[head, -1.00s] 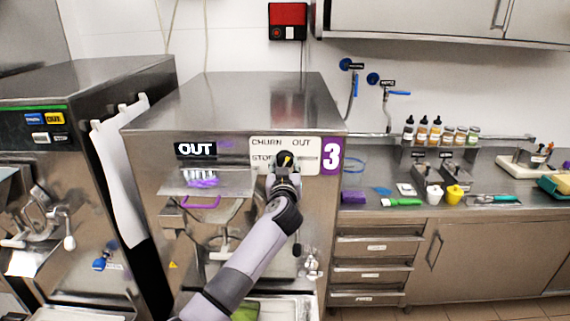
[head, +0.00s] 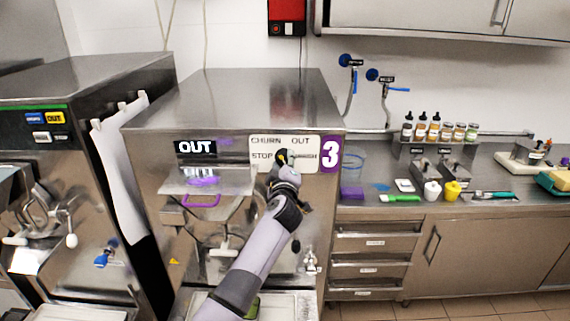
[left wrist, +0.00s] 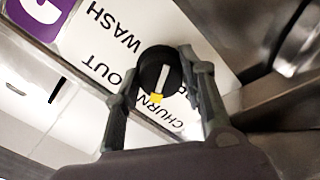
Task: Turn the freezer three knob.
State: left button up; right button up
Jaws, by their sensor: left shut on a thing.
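The freezer three knob is a round black dial on a white label plate (head: 310,152) beside the purple "3" sign (head: 330,154). In the left wrist view the knob (left wrist: 163,72) shows a white pointer line with a yellow tip, near the word CHURN. My left gripper (left wrist: 160,75) has one finger on each side of the knob and is shut on it. In the head view my left gripper (head: 283,165) covers part of the plate, including the word beside STOP. My right gripper is not in view.
A clear shelf (head: 205,182) juts out from the freezer front left of the knob. A tap (head: 311,262) sits lower right. A second freezer (head: 85,180) stands to the left. A counter (head: 480,203) with bottles and tools runs along the right.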

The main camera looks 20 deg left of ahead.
pick_arm(q)
jog(key=n, duration=1.2)
jog(key=shift+f+n, duration=0.1)
jog(key=shift+n, duration=0.2)
dwell(0.4)
jog(key=o, duration=1.2)
jog(key=shift+c, duration=0.2)
jog(key=shift+s, duration=0.1)
jog(key=v, duration=1.2)
jog(key=shift+r, duration=0.2)
